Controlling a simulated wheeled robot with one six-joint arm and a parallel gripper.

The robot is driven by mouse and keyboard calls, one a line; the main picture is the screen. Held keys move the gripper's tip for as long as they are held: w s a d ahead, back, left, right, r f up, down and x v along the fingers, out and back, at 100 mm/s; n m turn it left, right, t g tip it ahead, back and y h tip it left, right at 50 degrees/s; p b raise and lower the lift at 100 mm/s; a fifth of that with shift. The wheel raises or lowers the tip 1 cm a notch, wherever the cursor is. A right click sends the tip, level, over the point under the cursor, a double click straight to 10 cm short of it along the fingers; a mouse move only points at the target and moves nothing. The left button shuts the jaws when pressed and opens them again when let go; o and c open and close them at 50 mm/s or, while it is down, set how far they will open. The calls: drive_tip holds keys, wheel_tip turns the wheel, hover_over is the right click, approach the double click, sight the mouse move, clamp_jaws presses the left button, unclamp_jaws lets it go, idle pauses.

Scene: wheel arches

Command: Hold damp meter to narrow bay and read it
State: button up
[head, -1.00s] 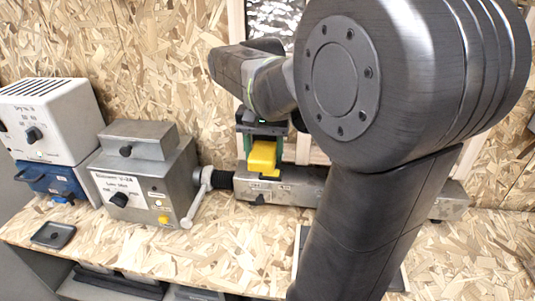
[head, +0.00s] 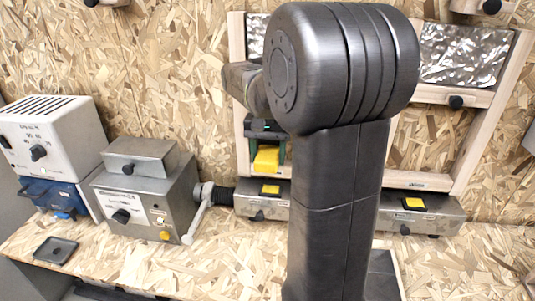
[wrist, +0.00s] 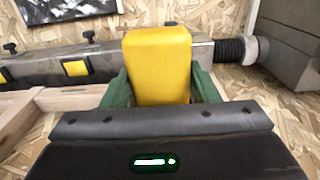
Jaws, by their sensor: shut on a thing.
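My gripper (head: 266,146) is shut on a yellow block-shaped thing, seemingly the damp meter (head: 267,159). The meter also shows in the wrist view (wrist: 158,65), between the green fingers. It is held just above a grey metal rail (head: 240,201), in front of the lower left part of a wooden frame (head: 241,100). A narrow bay seems to lie there, but my arm hides much of it and its right edge. I cannot tell whether the meter touches the wall. No reading can be made out.
The rail carries yellow pads (head: 271,189) and dark knobs. A crank and bellows join it to a grey metal box (head: 150,190) at left. A white unit (head: 50,130) on a blue case (head: 52,192) stands beyond. Foil (head: 464,55) fills the upper right bay. The bench front is mostly clear.

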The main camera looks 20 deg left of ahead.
drive_tip(key=shift+w+p, duration=0.3)
drive_tip(key=shift+p, duration=0.1)
idle(1.1)
drive_tip(key=s+d, duration=0.2)
drive_tip(key=s, duration=0.7)
drive_tip(key=shift+s+b, duration=0.35)
drive_tip(key=shift+b, duration=0.05)
drive_tip(key=shift+d, duration=0.1)
idle(0.6)
